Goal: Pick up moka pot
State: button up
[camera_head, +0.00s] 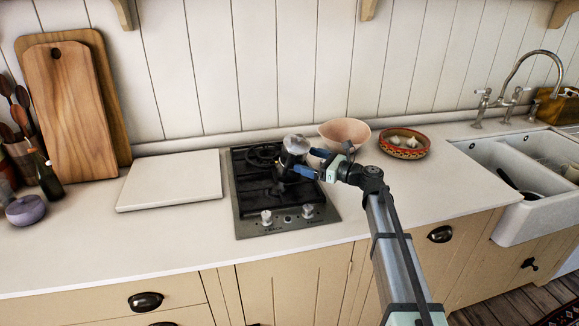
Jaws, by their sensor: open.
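The moka pot (295,147) is a small silver metal pot standing upright on the black gas hob (240,205), at its back right. My gripper (311,163), with blue fingertips, is at the pot's right side. One fingertip shows just right of the pot's upper part and the other lower, in front of its base. The jaws are open; I cannot tell whether either finger touches the pot. The pot's lower part is partly hidden by the gripper.
A pinkish bowl (344,131) stands close behind my gripper, with a patterned dish of garlic (404,144) to its right. A white board (170,180) lies left of the hob. Wooden cutting boards (70,110) lean on the wall. A white sink (500,180) is at right.

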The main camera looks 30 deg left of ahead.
aim_at(295, 138)
jog(key=shift+s+a+f, duration=0.1)
jog(key=shift+a, duration=1.3)
jog(key=shift+s+a+f, duration=0.1)
jog(key=shift+a, duration=1.25)
jog(key=shift+r, duration=0.1)
jog(key=c, duration=1.7)
notch_tip(295, 138, up, 10)
jog(key=shift+f, duration=0.2)
jog(key=a+r+g+h, duration=0.15)
jog(key=a+r, duration=0.35)
jog(key=a, duration=0.7)
jog(key=w+a+m+t, duration=0.1)
jog(key=w, duration=0.1)
jog(key=w+a+f+t+h, duration=0.1)
jog(key=w, duration=0.2)
jog(key=w+a+f+m+t+h, duration=0.1)
jog(key=w, duration=0.1)
jog(key=shift+w+a+m, duration=0.15)
jog(key=shift+a+m, duration=0.15)
jog(key=shift+a, duration=0.05)
